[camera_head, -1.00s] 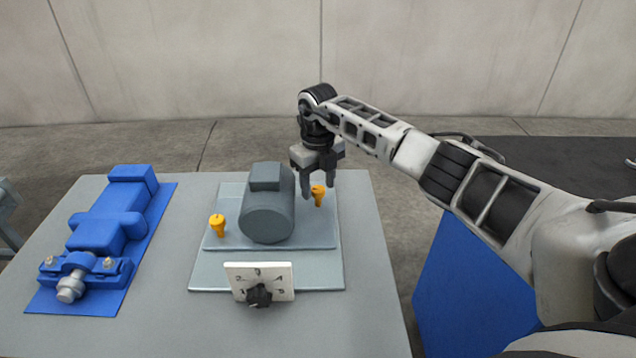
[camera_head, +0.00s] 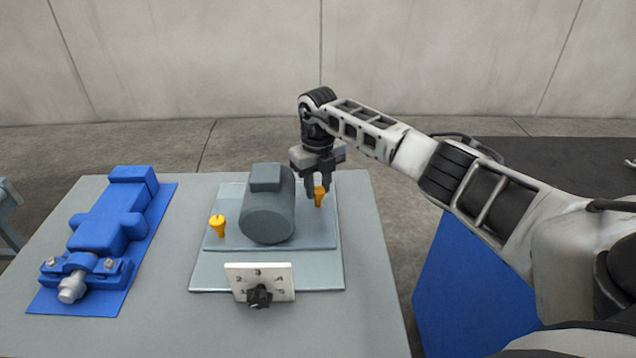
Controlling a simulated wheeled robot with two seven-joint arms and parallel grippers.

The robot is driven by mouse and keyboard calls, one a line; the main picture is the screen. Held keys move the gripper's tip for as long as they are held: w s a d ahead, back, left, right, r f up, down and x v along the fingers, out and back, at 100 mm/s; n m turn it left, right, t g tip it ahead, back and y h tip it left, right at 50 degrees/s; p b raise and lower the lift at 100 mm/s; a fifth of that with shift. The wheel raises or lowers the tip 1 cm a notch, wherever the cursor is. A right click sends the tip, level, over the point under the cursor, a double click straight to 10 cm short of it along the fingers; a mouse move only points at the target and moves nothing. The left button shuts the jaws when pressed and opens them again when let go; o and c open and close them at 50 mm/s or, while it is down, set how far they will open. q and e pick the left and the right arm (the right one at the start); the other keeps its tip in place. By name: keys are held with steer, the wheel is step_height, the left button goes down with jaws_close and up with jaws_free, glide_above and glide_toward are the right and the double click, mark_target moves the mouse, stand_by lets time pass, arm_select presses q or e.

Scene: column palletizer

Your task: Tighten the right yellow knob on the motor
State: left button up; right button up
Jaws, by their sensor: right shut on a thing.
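The grey motor (camera_head: 268,215) sits on a light blue-grey base plate (camera_head: 215,272) on the table. The right yellow knob (camera_head: 319,197) stands just right of the motor. My right gripper (camera_head: 318,188) points down over this knob with its fingers shut on the knob's upper part. The left yellow knob (camera_head: 218,226) stands free on the plate left of the motor. My left gripper is not in view.
A white dial panel (camera_head: 280,281) with a black dial stands in front of the motor. A blue machine (camera_head: 103,228) lies on the left of the grey table (camera_head: 168,318). A blue box-like surface (camera_head: 465,290) lies beyond the table's right edge.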

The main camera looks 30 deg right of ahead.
steer(key=m, duration=0.1)
steer(key=m+p, duration=0.1)
steer(key=shift+r+m, duration=0.2)
steer(key=shift+m, duration=0.1)
steer(key=m+p, duration=0.2)
steer(key=m, duration=0.2)
steer(key=m+p, duration=0.2)
steer(key=m, duration=0.3)
steer(key=shift+m, duration=0.4)
steer(key=shift+d+m+p, duration=0.1)
steer(key=shift+m+p, duration=0.8)
steer(key=shift+m, duration=0.3)
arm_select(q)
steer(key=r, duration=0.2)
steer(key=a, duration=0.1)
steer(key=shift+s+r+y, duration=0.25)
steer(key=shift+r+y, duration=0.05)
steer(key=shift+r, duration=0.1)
arm_select(e)
steer(key=shift+m, duration=0.4)
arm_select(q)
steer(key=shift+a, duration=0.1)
arm_select(e)
steer(key=shift+f, duration=0.1)
steer(key=o, duration=1)
steer(key=shift+c, duration=0.2)
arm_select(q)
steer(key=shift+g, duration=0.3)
